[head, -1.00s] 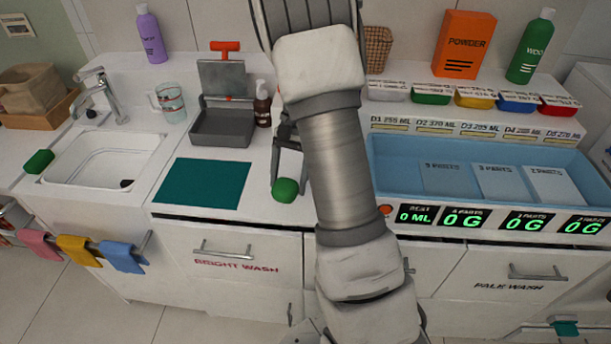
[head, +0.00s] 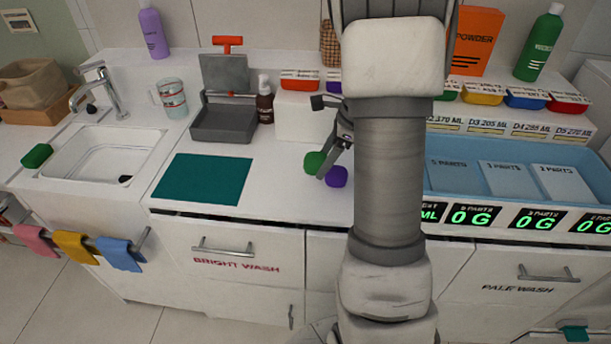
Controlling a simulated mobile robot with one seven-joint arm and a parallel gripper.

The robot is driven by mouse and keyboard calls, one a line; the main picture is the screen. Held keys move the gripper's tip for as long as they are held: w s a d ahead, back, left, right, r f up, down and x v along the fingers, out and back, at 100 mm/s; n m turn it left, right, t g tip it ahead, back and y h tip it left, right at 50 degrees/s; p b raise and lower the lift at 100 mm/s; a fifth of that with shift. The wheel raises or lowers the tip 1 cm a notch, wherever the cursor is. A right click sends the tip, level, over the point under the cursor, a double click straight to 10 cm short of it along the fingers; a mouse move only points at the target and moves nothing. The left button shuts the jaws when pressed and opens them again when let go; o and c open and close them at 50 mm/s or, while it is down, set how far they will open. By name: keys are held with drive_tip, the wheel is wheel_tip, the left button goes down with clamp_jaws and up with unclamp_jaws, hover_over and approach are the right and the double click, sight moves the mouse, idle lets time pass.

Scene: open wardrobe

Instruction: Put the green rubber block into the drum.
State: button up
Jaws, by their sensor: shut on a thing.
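My gripper (head: 326,170) is at the front part of the counter, left of my arm. It is shut on a small rounded green block (head: 315,163), which shows to the left of a dark finger. The far side of the grip is hidden. A purple rounded block (head: 336,177) shows just right of the fingertip; I cannot tell whether they touch. A darker green block (head: 37,156) lies at the left edge of the sink. I cannot make out a drum in this view.
A teal mat (head: 203,180) lies left of my gripper, with a grey tray (head: 222,125) behind it. The white sink (head: 105,155) is farther left. A blue basin (head: 460,165) is right of my arm. A white box (head: 303,115) stands behind the gripper.

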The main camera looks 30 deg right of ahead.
drive_tip(key=w+a+f, duration=0.1)
drive_tip(key=w, duration=0.1)
drive_tip(key=w+a+f, duration=0.1)
drive_tip(key=a+f, duration=0.1)
drive_tip(key=shift+w+a, duration=0.15)
drive_tip(key=shift+w, duration=0.2)
drive_tip(key=shift+f+b, duration=0.55)
drive_tip(key=shift+f, duration=1.45)
drive_tip(key=shift+f, duration=0.1)
drive_tip(key=o, duration=1.4)
